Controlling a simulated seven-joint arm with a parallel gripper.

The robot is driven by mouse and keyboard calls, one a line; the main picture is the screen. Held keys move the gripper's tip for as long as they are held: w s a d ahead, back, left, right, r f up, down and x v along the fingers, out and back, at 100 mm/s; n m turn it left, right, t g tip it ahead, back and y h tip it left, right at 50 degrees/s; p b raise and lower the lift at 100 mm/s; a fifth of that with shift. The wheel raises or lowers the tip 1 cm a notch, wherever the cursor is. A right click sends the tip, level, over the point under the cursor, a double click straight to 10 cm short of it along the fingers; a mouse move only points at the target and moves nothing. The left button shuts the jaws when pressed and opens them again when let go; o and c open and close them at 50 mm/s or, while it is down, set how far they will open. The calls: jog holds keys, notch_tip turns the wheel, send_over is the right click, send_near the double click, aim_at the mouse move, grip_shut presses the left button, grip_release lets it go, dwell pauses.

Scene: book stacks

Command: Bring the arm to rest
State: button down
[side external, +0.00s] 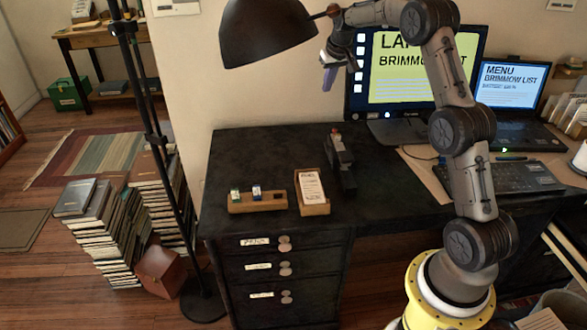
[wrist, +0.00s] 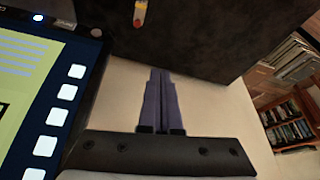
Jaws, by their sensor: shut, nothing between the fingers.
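My gripper (side external: 327,76) is raised above the back of the dark desk (side external: 258,150), just left of the large monitor (side external: 405,70). The fingers point toward the pale wall and the dark desk top (wrist: 225,35). They appear clear of the desk.
A lamp shade (side external: 265,30) hangs close left of my wrist. The monitor's edge (wrist: 85,75) is near on the left. The desk holds a small wooden holder (side external: 257,202), a card tray (side external: 312,190), a black stapler-like object (side external: 341,160) and a laptop (side external: 515,105). Book stacks (side external: 105,235) stand left.

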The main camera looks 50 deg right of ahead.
jog(key=s+a+r+n, duration=0.1)
jog(key=s+a+r, duration=0.3)
jog(key=a, duration=0.3)
jog(key=s+a+r+n+t, duration=0.1)
jog(key=s+a+r, duration=0.35)
jog(key=a, duration=0.25)
jog(key=s+a+r+n, duration=0.1)
jog(key=s+a+r, duration=0.2)
jog(key=s+a, duration=0.3)
jog(key=s+a+f+n+y, duration=0.1)
jog(key=s+a+f, duration=0.2)
jog(key=s+a, duration=0.3)
jog(key=s+a+f+n+t+y, duration=0.1)
jog(key=s+a, duration=0.5)
jog(key=s, duration=0.8)
jog(key=shift+s+a+f+n, duration=0.25)
jog(key=shift+s+f+n, duration=0.25)
jog(key=shift+f, duration=0.4)
